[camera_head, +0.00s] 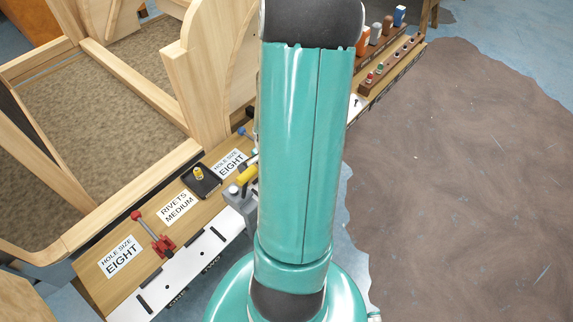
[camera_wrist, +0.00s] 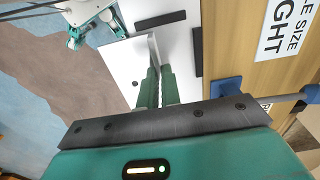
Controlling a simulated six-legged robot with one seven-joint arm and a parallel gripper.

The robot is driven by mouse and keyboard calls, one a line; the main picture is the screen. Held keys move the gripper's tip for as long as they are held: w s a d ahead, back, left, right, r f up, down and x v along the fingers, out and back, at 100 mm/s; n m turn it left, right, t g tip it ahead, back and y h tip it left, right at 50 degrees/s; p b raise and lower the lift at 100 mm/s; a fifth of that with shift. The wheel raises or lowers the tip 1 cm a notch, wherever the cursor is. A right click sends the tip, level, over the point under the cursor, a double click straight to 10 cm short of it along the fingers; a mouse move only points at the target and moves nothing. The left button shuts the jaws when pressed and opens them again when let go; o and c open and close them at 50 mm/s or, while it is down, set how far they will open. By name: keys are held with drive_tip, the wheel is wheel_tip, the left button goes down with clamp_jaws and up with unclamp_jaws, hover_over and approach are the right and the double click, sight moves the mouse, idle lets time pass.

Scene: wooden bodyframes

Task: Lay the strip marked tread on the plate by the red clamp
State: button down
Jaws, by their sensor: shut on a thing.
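The red clamp (camera_head: 155,238) stands on the wooden bench at lower left in the head view. A pale plate (camera_head: 160,290) with dark slots lies along the bench edge beside it. In the wrist view my gripper (camera_wrist: 155,88) is shut on the upright flange of a pale grey angled piece (camera_wrist: 122,62) with small dark holes. No tread marking is readable on it. A slotted pale plate (camera_wrist: 178,42) lies beyond the fingers, beside a blue clamp (camera_wrist: 226,87). My arm hides the gripper in the head view.
A black tray (camera_head: 212,191) with a yellow item, a yellow clamp (camera_head: 246,176) and printed labels (camera_head: 122,256) are on the bench. A wooden frame (camera_head: 140,190) stands behind. Bottles and a rack (camera_head: 390,62) are at the far end. Brown floor (camera_head: 460,190) is open at right.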

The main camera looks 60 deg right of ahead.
drive_tip(key=shift+s+a, duration=0.1)
drive_tip(key=shift+s, duration=0.2)
drive_tip(key=shift+r, duration=2.55)
